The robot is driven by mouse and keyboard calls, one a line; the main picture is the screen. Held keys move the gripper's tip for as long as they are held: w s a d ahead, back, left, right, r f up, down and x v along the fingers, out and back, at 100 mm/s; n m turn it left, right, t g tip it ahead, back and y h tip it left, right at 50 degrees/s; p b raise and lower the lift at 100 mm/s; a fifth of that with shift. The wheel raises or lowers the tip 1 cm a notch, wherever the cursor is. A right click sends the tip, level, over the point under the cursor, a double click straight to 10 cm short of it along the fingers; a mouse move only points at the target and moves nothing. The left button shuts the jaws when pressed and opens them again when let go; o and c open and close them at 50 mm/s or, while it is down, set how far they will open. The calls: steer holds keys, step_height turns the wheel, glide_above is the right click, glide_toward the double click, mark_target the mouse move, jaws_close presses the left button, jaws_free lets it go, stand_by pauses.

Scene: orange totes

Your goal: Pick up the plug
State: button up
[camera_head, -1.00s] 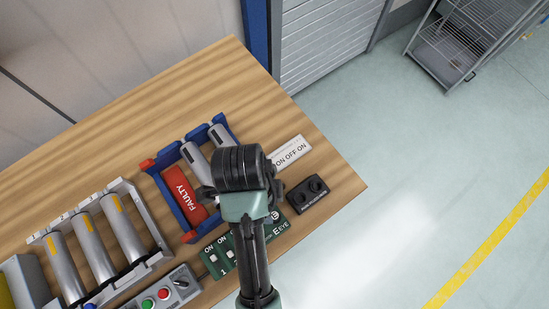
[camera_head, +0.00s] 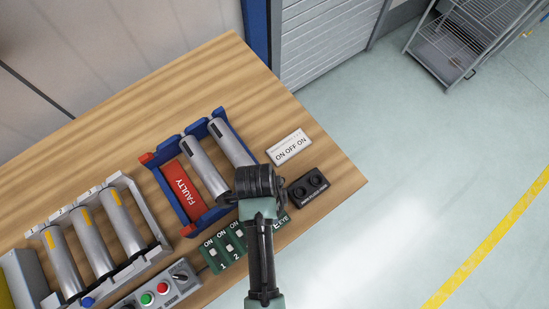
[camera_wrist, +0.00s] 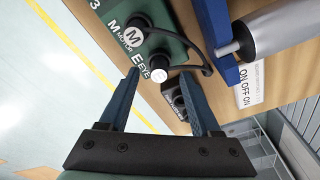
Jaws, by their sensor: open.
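In the wrist view, two round plug-like pieces with white faces sit at the edge of a green box (camera_wrist: 176,48) lettered MOTOR and EYE. One is marked M (camera_wrist: 133,37); the other, a plug (camera_wrist: 158,75) by the E label, appears between my fingertips. A black cable (camera_wrist: 204,52) curves beside them. My gripper (camera_wrist: 160,80) is open, its blue fingers on either side of that plug in the picture; contact cannot be told. In the head view my arm covers part of the green box (camera_head: 222,252), and the plugs and fingertips are hidden.
A black two-hole socket block (camera_head: 308,188) stands right of my wrist, near a white ON OFF ON plate (camera_head: 289,147). A blue tray (camera_head: 222,112) holds grey cylinders and a red FAULTY piece. A cylinder rack (camera_head: 146,257) and button box (camera_head: 160,292) stand left.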

steer(key=shift+s+f, duration=0.1)
steer(key=shift+f, duration=0.3)
jaws_close()
step_height(320, 180, up, 10)
steer(key=b, duration=0.1)
stand_by(0.6)
